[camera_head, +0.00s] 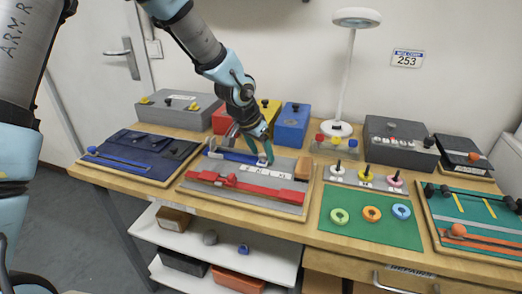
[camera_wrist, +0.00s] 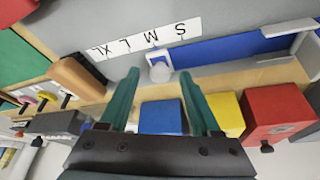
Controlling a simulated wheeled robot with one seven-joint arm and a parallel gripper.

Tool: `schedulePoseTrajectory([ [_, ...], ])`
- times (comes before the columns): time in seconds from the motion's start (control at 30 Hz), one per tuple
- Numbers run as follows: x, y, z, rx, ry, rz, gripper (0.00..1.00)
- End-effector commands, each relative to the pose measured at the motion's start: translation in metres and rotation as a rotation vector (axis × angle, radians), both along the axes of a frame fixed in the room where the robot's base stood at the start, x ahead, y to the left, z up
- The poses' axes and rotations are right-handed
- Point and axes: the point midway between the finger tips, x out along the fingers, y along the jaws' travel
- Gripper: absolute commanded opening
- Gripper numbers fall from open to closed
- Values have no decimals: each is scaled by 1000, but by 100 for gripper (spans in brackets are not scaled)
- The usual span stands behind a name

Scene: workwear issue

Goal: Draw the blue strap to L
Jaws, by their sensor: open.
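The blue strap (camera_head: 236,156) lies along the back of a grey board, and it also shows in the wrist view (camera_wrist: 238,48). A small whitish end piece (camera_wrist: 159,66) sits beside the white label strip (camera_wrist: 146,39), nearest the M, between strap and L. The strip reads S, M, L, XL, upside down in the wrist view. My gripper (camera_head: 261,157) is over the back of the board at the strap's end. In the wrist view my gripper (camera_wrist: 159,76) is open, its green fingers either side of the end piece. Contact cannot be told.
A red strap (camera_head: 262,190) lies along the board's front. A brown block (camera_wrist: 78,74) stands past the XL end. Blue (camera_head: 293,124), yellow and red boxes stand behind the board. A lamp (camera_head: 336,128) and a row of knobs stand to the right.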

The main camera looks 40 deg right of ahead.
Motion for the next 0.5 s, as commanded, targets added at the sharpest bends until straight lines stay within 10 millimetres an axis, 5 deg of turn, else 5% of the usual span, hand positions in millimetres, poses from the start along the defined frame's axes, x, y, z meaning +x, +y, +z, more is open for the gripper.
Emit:
schedulePoseTrajectory([
  [0.13, 0, 0, 0, 0, 0, 0, 64],
  [0.5, 0, 0, 0, 0, 0, 0, 22],
])
